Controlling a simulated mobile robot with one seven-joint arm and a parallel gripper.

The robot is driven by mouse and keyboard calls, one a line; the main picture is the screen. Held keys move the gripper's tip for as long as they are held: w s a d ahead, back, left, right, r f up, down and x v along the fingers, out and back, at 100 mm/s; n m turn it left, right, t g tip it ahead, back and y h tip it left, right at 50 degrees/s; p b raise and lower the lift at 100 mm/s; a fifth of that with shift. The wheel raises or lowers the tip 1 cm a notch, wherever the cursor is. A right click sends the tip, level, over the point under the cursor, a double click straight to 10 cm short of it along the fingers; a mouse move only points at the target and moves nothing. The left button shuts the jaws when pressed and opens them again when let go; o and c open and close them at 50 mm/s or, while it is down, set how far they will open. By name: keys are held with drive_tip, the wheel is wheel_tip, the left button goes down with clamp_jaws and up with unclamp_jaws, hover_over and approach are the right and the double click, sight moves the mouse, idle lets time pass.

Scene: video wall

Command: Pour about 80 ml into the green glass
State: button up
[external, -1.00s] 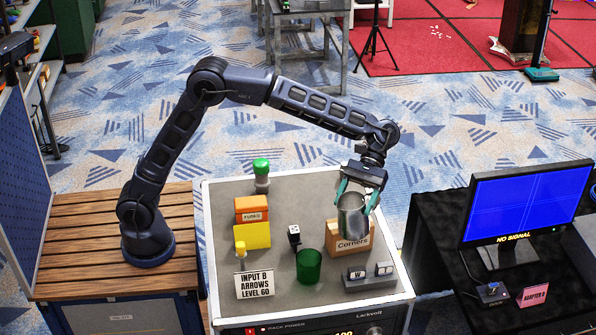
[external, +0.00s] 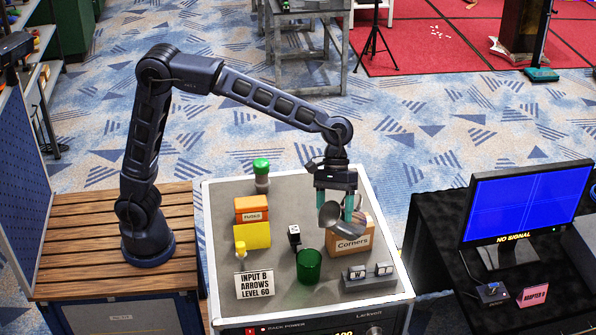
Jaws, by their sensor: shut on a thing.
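The green glass (external: 309,267) stands upright on the grey top of the rack cabinet, near its front middle. My gripper (external: 338,208) is shut on a shiny metal cup (external: 329,216). It holds the cup in the air above and behind the green glass, a little to its right. The cup is tilted, with its mouth towards the left. No stream of liquid shows between cup and glass. What is inside the cup and the glass cannot be made out.
A wooden "Corners" box (external: 350,240) and a small grey block with keys (external: 368,277) stand to the right of the glass. A small black-and-white item (external: 294,238) stands just behind it. A white sign (external: 255,284), yellow block (external: 252,235) and green-capped bottle (external: 262,176) are left.

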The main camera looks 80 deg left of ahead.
sight(323, 224)
drive_tip(key=shift+s+d+f+m+t+y, duration=0.1)
drive_tip(key=shift+s+f+m+t+y, duration=0.2)
drive_tip(key=shift+t, duration=0.4)
drive_tip(key=shift+s+d+f+m+t+y, duration=0.1)
drive_tip(key=shift+s+f+t+y, duration=0.15)
drive_tip(key=shift+f+t, duration=0.35)
drive_tip(key=shift+r, duration=0.1)
drive_tip(key=shift+s+d+f+m+t, duration=0.1)
drive_tip(key=shift+s+f+m+t, duration=0.3)
drive_tip(key=shift+t, duration=0.5)
drive_tip(key=shift+s+d+f+t+y+p, duration=0.15)
drive_tip(key=shift+s+f+t+y+p, duration=0.15)
drive_tip(key=shift+s+t+y, duration=0.1)
idle(0.7)
drive_tip(key=shift+s+f+t, duration=0.1)
drive_tip(key=shift+f+t, duration=0.2)
drive_tip(key=shift+t, duration=0.1)
idle(1.0)
drive_tip(key=shift+w+a+r+g, duration=0.25)
drive_tip(key=shift+w+g, duration=0.1)
drive_tip(key=shift+w, duration=0.2)
drive_tip(key=shift+w+a+r+g, duration=0.15)
drive_tip(key=shift+w+r+g, duration=0.15)
drive_tip(key=shift+w, duration=0.25)
drive_tip(key=shift+w+a+r+n+g+h, duration=0.15)
drive_tip(key=shift+w+r+n+g+h, duration=0.4)
drive_tip(key=shift+g, duration=0.6)
drive_tip(key=shift+r+g, duration=0.35)
drive_tip(key=shift+g, duration=0.05)
